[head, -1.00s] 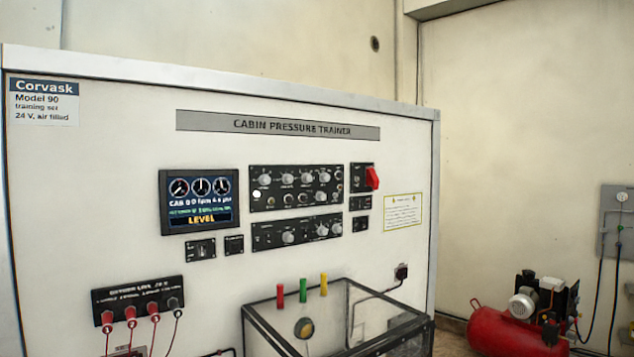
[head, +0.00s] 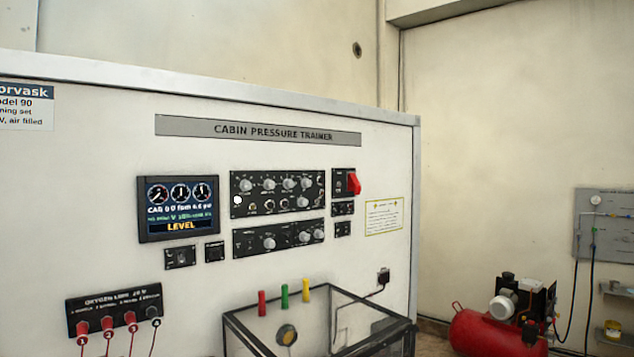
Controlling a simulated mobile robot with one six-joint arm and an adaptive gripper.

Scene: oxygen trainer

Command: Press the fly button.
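A white trainer panel (head: 90,170) headed "CABIN PRESSURE TRAINER" stands ahead in the head view. It carries an upper black control panel (head: 278,193) with knobs, a white round spot at its left and small controls along its bottom, and a lower black control panel (head: 278,236) with more knobs. A small unit with a red switch guard (head: 354,184) is at their right. Small black modules sit below the screen (head: 178,207), which reads "LEVEL". The small labels are too blurred to read, so I cannot tell which control is the fly button. My gripper is not in view.
A clear box (head: 318,325) with black edges stands before the panel, with red, green and yellow handles above it. An oxygen block (head: 114,309) with red plugs and hanging leads is at lower left. A red compressor (head: 490,331) stands on the right.

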